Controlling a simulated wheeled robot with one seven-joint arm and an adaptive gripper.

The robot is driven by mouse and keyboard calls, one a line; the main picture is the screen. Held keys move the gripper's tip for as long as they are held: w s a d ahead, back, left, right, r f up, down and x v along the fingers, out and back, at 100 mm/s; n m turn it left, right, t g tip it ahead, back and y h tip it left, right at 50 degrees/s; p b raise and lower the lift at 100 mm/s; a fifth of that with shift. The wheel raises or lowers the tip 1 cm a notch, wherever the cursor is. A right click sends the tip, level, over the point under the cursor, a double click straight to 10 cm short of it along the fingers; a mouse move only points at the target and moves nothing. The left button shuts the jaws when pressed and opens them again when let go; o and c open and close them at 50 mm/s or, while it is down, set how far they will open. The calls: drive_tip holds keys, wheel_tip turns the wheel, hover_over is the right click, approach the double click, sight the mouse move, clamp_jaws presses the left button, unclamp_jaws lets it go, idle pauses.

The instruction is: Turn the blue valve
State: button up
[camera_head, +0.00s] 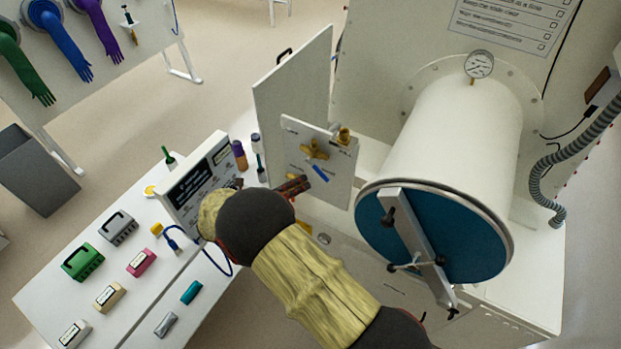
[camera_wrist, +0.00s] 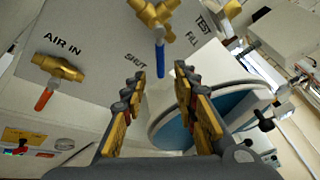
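The blue valve is a brass fitting with a blue lever (camera_head: 320,172) on an upright pale panel (camera_head: 341,187) in the head view. In the wrist view, its blue lever (camera_wrist: 159,52) points down from the brass body (camera_wrist: 157,13) at the top. My gripper (camera_wrist: 155,85) is open and empty, with the lever ahead of it, roughly between its fingertips in the picture. No contact with the lever shows. In the head view my gripper (camera_head: 296,186) is just left of the lever, partly hidden by my arm. The panel reads SHUT, TEST and FILL near the lever.
A second brass valve with a red lever (camera_wrist: 43,98), labelled AIR IN, sits left on the panel in the wrist view. A large white cylinder with a blue door (camera_head: 465,240) stands right of the panel. A table (camera_head: 60,290) with several small devices is at left.

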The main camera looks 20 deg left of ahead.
drive_tip(key=shift+v, duration=1.45)
drive_tip(key=shift+c, duration=0.2)
